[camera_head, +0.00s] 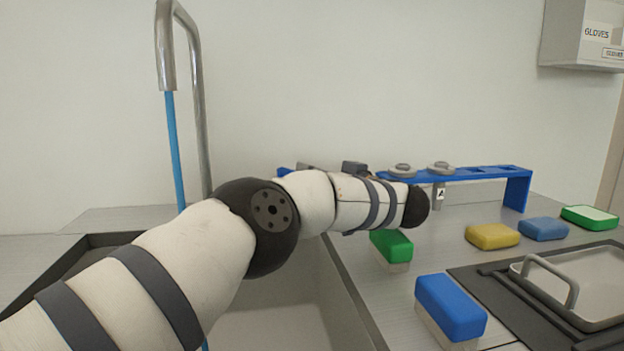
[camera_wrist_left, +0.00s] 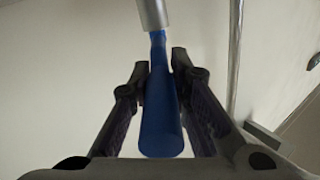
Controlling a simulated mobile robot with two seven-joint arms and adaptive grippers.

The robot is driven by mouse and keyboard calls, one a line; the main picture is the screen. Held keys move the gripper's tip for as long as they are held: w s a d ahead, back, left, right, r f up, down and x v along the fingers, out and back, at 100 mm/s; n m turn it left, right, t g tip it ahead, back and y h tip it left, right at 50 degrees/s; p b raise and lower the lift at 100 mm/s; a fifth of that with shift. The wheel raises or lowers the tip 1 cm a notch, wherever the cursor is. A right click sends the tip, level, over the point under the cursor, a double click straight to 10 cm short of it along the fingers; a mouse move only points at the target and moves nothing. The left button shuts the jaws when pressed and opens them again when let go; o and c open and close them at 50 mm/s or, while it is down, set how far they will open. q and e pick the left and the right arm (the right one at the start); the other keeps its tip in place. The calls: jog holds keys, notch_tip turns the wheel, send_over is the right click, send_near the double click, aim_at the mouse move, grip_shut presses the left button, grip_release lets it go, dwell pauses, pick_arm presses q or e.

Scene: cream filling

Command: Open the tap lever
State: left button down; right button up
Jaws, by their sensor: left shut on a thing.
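The tall metal tap (camera_head: 165,50) stands at the left in the head view. A thin blue strip (camera_head: 175,150), which looks like water, hangs from its spout and passes behind my left arm. In the head view my left arm hides the gripper and lever.
The sink (camera_head: 275,325) lies below my arm. On the right counter are a green sponge (camera_head: 391,243), a blue sponge (camera_head: 452,305), a yellow sponge (camera_head: 492,236), and a tray with a handle (camera_head: 590,290). A blue rack (camera_head: 517,190) stands behind them.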

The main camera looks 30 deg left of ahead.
pick_arm(q)
jog(key=c, duration=1.5)
grip_release()
jog(key=shift+o, duration=0.2)
notch_tip(320, 180, up, 10)
